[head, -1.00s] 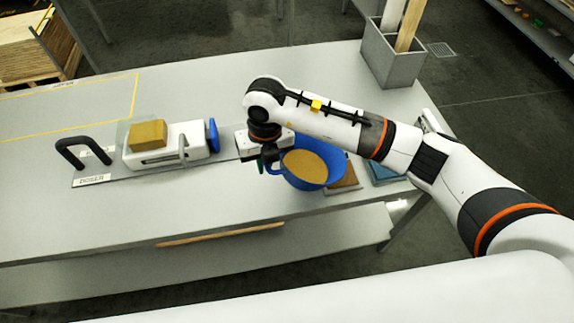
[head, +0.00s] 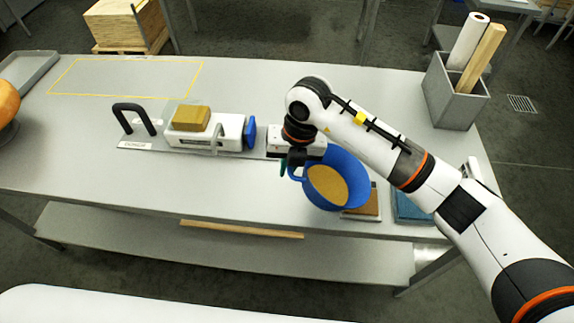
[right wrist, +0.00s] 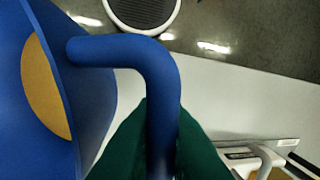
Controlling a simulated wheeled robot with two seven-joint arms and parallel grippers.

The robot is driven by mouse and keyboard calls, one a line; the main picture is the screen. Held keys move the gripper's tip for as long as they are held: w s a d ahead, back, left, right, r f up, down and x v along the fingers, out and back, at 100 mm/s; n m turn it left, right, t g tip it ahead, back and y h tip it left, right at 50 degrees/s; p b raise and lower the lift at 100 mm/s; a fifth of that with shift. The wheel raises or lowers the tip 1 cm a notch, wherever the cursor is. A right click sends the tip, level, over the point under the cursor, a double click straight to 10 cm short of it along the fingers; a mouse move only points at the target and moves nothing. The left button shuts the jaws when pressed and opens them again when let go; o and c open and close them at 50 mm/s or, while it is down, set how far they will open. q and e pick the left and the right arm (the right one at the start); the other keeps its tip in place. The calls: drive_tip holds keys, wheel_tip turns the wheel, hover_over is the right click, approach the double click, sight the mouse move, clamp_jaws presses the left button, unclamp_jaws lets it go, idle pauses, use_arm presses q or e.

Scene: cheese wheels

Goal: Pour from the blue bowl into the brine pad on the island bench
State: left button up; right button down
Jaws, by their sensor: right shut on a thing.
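The blue bowl (head: 352,166) is over the right part of the bench (head: 110,178), with a tan-yellow fill (head: 327,186) inside. My right gripper (head: 290,168) is shut on the bowl's handle, at the bowl's left side. In the right wrist view its green fingers (right wrist: 160,135) close around the blue handle (right wrist: 130,50); the bowl's wall and some fill show at left. A brown pad (head: 372,207) lies partly behind the bowl, and a blue-teal pad (head: 410,208) lies right of it. I cannot tell which is the brine pad. My left gripper is not in view.
A grey bin (head: 455,98) stands at the back right. An orange round thing (head: 8,103) is at the left edge. A yellow outline (head: 125,62) marks clear bench.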

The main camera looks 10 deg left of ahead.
drive_tip(key=shift+r, duration=0.25)
drive_tip(key=shift+d+r+y, duration=0.15)
drive_tip(key=shift+r+y, duration=0.25)
drive_tip(key=shift+d+r+y+p, duration=0.25)
drive_tip(key=shift+r+y+p, duration=0.15)
drive_tip(key=shift+r+y, duration=0.1)
use_arm(q)
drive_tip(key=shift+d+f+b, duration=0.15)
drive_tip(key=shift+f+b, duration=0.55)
drive_tip(key=shift+b, duration=0.4)
use_arm(e)
drive_tip(key=w+d+r+g+y, duration=0.1)
drive_tip(key=d+r+y, duration=0.4)
drive_tip(key=d, duration=0.1)
drive_tip(key=shift+d+y, duration=0.4)
idle(0.6)
use_arm(q)
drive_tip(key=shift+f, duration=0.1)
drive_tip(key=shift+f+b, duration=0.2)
drive_tip(key=shift+b, duration=0.1)
use_arm(e)
drive_tip(key=shift+w+d+r+y, duration=0.15)
drive_tip(key=shift+d+y, duration=0.15)
drive_tip(key=shift+d, duration=0.25)
